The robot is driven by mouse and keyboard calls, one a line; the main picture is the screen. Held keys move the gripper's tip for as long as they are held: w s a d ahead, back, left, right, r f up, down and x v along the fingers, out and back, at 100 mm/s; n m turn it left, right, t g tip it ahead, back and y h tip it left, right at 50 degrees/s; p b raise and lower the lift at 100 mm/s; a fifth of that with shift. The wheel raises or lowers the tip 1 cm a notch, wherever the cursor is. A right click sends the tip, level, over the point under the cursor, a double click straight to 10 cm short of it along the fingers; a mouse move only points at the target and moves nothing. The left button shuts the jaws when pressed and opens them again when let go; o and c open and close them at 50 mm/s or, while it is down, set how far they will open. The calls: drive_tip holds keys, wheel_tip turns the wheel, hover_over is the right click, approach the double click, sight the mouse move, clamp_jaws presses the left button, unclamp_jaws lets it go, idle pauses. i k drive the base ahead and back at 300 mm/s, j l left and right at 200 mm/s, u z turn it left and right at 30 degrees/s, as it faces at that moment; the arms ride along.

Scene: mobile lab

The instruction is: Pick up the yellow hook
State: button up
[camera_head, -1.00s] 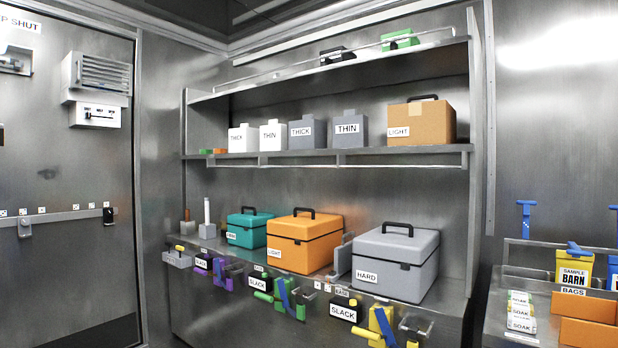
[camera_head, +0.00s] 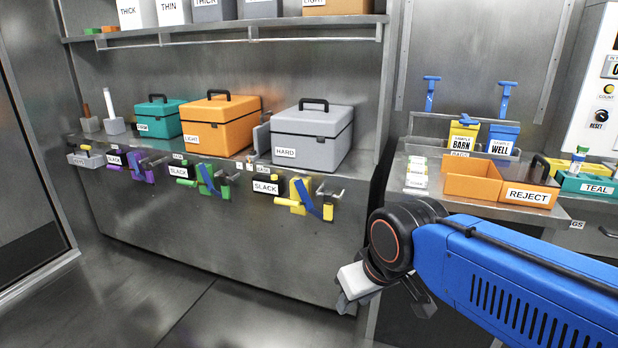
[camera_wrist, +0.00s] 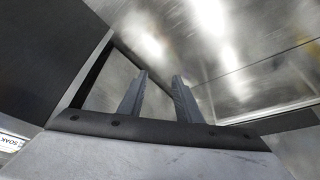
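A yellow hook assembly (camera_head: 299,189) is on the front face of the metal bench, below the grey case. A blue strap crosses in front of it and covers part of it. Yellow pieces stick out at its lower left and lower right, and I cannot tell which piece is the hook itself. My gripper (camera_wrist: 158,78) shows in the wrist view with its two fingers apart and nothing between them. In the head view my wrist is low and to the right of the yellow hook, well apart from it. The wrist view does not show the hook.
Green (camera_head: 209,178) and purple (camera_head: 138,166) assemblies hang further left on the same bench front. A grey case (camera_head: 312,138) labelled HARD stands above. A black SLACK block (camera_head: 266,186) is beside the hook. An orange REJECT box (camera_head: 528,195) is at right. The floor in front is clear.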

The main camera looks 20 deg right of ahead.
sight(328, 207)
drive_tip(key=l+u, duration=0.4)
drive_tip(key=l, duration=0.7)
drive_tip(key=l+u, duration=0.35)
drive_tip(key=l, duration=0.8)
drive_tip(key=k, duration=0.05)
